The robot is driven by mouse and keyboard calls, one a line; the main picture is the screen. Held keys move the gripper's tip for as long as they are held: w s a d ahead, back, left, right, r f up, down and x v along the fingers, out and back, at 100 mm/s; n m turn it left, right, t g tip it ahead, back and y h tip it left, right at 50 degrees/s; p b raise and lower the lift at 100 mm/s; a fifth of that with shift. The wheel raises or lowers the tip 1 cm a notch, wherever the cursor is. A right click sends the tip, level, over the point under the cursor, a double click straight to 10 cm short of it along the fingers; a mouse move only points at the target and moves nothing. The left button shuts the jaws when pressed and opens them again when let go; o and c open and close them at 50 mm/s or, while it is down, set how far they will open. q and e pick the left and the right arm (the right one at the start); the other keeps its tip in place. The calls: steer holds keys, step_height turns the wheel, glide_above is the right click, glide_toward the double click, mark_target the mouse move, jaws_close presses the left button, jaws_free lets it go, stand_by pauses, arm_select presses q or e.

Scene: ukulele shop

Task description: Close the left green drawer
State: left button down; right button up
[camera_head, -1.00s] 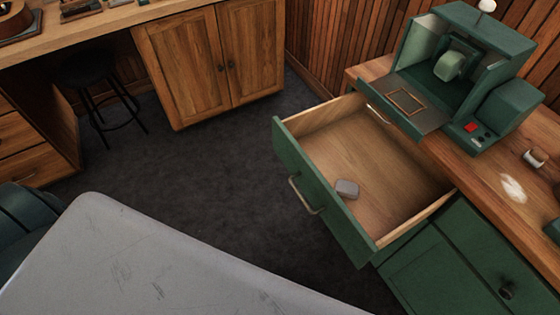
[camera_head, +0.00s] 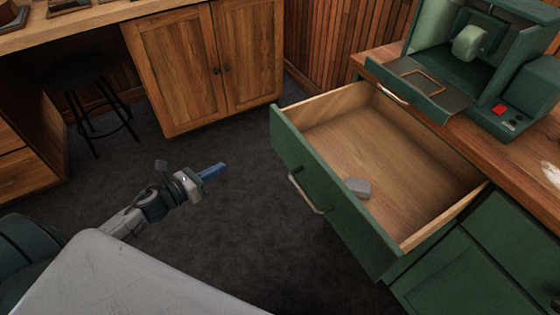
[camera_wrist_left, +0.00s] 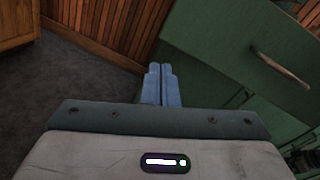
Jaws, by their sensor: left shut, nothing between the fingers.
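The left green drawer (camera_head: 335,190) is pulled out from the green cabinet, with a pale wooden inside and a metal bar handle (camera_head: 306,194) on its front. A small grey block (camera_head: 357,188) lies inside it near the front. My left gripper (camera_head: 214,172) is shut and empty, with blue fingers, over the floor to the left of the drawer front and apart from it. In the left wrist view the shut fingers (camera_wrist_left: 161,85) point toward the green front, and the handle (camera_wrist_left: 282,70) is at the upper right. My right gripper is not in view.
A green machine (camera_head: 480,70) with a red button stands on the wooden counter (camera_head: 535,165). A wooden cabinet (camera_head: 205,65) and a dark stool (camera_head: 88,95) are at the back left. Dark carpet between them and the drawer is clear.

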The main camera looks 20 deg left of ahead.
arm_select(q)
steer(key=s+d+r+m+g+h, duration=0.1)
steer(key=s+d+r+m+h, duration=0.15)
steer(key=d+r+m, duration=0.3)
steer(key=p, duration=0.4)
glide_toward(284, 145)
steer(key=shift+m+h, duration=0.35)
steer(key=x, duration=0.5)
steer(key=shift+w+f, duration=0.1)
steer(key=shift+w, duration=0.35)
steer(key=shift+w+d+f, duration=0.1)
steer(key=shift+w+d, duration=0.3)
steer(key=shift+w, duration=0.05)
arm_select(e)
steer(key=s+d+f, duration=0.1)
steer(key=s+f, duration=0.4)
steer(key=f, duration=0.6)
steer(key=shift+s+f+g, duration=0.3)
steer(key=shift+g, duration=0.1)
